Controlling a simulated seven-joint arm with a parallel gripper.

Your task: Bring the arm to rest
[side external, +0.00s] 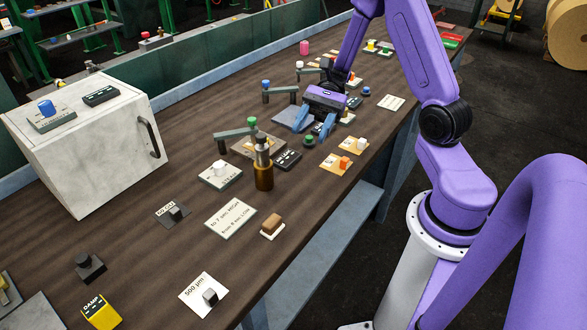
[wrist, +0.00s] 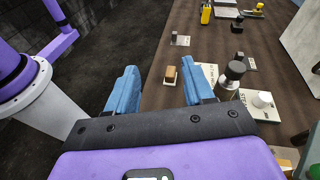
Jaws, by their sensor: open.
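My gripper (side external: 323,128) has blue fingers and hangs over the middle of the brown workbench (side external: 130,235) in the side external view. Its fingers are apart and nothing shows between them. In the wrist view my gripper (wrist: 158,92) is also open, with the bench's edge and the dark floor beyond the fingers. My purple arm reaches in from the right. A blue-grey plate (side external: 292,119) lies just left of the fingers. I cannot tell how high the fingertips are above the bench.
A brown bottle (side external: 263,172) with a grey top stands left of my gripper. A grey-white box with a handle (side external: 85,150) stands at the left. Several labelled cards, knobs and small levers cover the bench. A bare stretch of bench lies at the front left.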

